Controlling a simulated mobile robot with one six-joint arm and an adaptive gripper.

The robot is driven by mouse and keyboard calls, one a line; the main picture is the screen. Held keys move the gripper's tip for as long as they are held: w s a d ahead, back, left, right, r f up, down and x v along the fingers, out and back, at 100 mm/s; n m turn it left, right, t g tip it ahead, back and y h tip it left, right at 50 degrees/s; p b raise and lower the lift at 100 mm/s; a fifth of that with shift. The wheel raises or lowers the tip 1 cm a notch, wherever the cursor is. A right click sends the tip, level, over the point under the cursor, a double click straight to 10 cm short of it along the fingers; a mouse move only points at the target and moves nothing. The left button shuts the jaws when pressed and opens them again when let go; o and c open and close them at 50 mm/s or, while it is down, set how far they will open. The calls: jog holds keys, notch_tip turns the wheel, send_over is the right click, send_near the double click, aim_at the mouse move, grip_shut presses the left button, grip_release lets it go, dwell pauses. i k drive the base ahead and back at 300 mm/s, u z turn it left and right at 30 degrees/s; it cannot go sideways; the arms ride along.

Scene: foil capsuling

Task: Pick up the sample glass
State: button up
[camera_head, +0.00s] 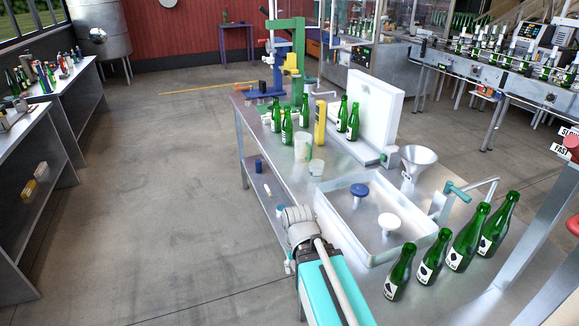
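Two pale, see-through vessels stand on the steel workbench (262,178). One is a taller beaker-like glass (302,147); the other is a smaller, shorter cup (317,168) just in front of it and to its right. I cannot tell which is the sample glass. Both are upright and apart from my arm. My teal and grey arm reaches in from the bottom middle, its grey joint beside the bench's left edge. My gripper cannot be made out, and its fingers do not show.
Green bottles (287,127) and a yellow upright object (320,124) stand close behind the vessels. A white-rimmed sink (345,236) lies in front, with a funnel (417,159) to its right. Several bottles (466,243) line the near right. Open floor (150,200) lies left.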

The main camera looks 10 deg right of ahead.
aim_at(316, 171)
jog(key=u, duration=0.25)
jog(key=i, duration=1)
jog(key=k, duration=0.6)
jog(key=u, duration=0.1)
